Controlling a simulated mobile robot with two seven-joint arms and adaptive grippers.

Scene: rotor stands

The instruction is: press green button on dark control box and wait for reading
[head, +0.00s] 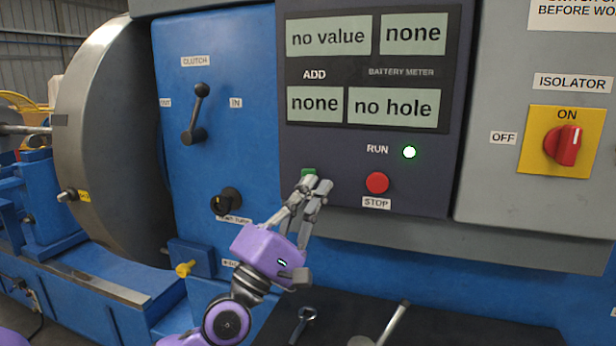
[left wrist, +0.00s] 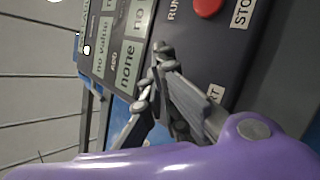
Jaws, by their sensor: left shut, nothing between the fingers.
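The dark control box (head: 335,165) is on the front of the blue machine. Its display panel (head: 372,73) reads "no value", "none", "none" and "no hole". The green button (head: 309,172) is low on the box, partly covered by my left gripper (head: 315,183). The gripper is shut and empty, with its fingertips at the button; I cannot tell whether they touch or press it. In the left wrist view, the shut fingers (left wrist: 162,50) are against or just before the box face and the green button is hidden. My right gripper is not in view.
The clutch lever (head: 194,115) and a black knob (head: 228,201) are to the left. A red isolator switch (head: 564,145) is at the right. Tools lie on a dark surface (head: 440,325) below.

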